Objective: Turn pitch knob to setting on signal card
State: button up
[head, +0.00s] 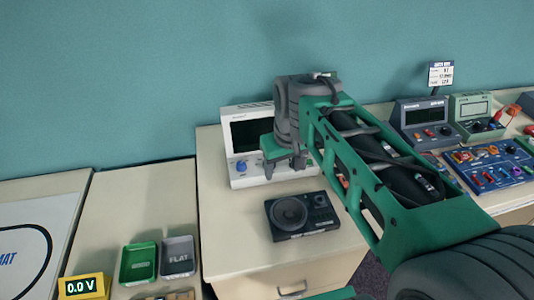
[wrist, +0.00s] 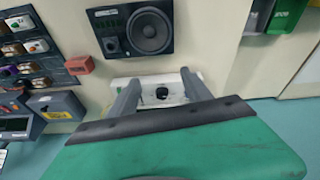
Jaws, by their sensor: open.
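My gripper (head: 285,170) is open in front of the white instrument (head: 240,181), which has a dark screen and a blue knob (head: 241,166). In the wrist view the white instrument (wrist: 120,82) lies beyond my open fingers (wrist: 160,88), with a dark round knob (wrist: 162,93) between them; I cannot tell whether they touch it. A dark speaker box (head: 300,214) sits in front of the instrument; it also shows in the wrist view (wrist: 130,30). A small white card (head: 440,73) stands at the back right, its print too small to read. I see no readable pitch label.
Two meters (head: 422,118) and a blue board (head: 492,166) fill the right table. A green tray (head: 138,262), a grey tray (head: 178,256) and a yellow voltage display (head: 85,288) are at lower left. A red block (wrist: 79,65) lies beside the speaker. Wall behind.

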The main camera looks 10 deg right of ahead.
jog(key=w+f+n+g, duration=0.1)
jog(key=w, duration=0.4)
jog(key=w+f+n, duration=0.1)
jog(key=w+f, duration=0.1)
jog(key=w, duration=0.4)
jog(key=w+f+g, duration=0.1)
jog(key=w+f, duration=0.1)
jog(key=w, duration=0.3)
jog(key=shift+w+d+f+n+g, duration=0.2)
jog(key=shift+d+n+g, duration=0.1)
jog(key=shift+n, duration=0.1)
jog(key=shift+w+f, duration=0.1)
jog(key=shift+f, duration=0.25)
notch_tip(320, 180, down, 7)
jog(key=shift+f+p, duration=0.1)
jog(key=shift+p, duration=0.65)
jog(key=shift+c, duration=0.3)
jog(key=shift+a, duration=0.1)
grip_shut()
